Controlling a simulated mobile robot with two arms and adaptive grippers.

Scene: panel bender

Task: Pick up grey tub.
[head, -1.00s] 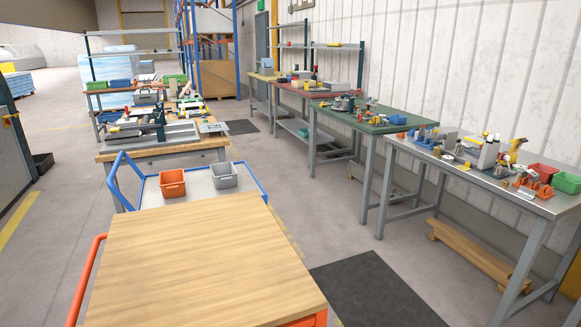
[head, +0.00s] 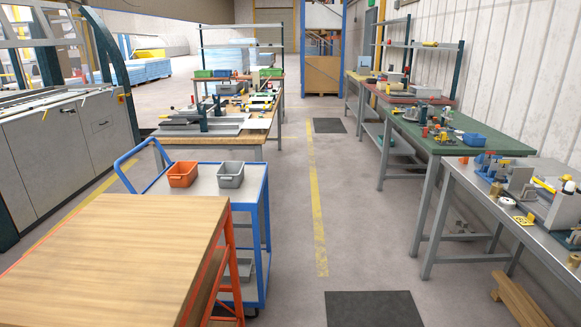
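A small grey tub (head: 230,175) stands upright on the top shelf of a blue-framed cart (head: 205,188). An orange tub (head: 183,174) stands just left of it on the same shelf, with a small gap between them. Another grey container (head: 243,268) shows on the cart's lower shelf, partly hidden. Neither of my grippers shows in the head view.
A wooden-topped orange cart (head: 130,245) stands in front of the blue cart at lower left. A green-topped bench (head: 450,140) and a grey bench (head: 500,205) line the right side. The floor aisle with a yellow line (head: 317,200) is clear.

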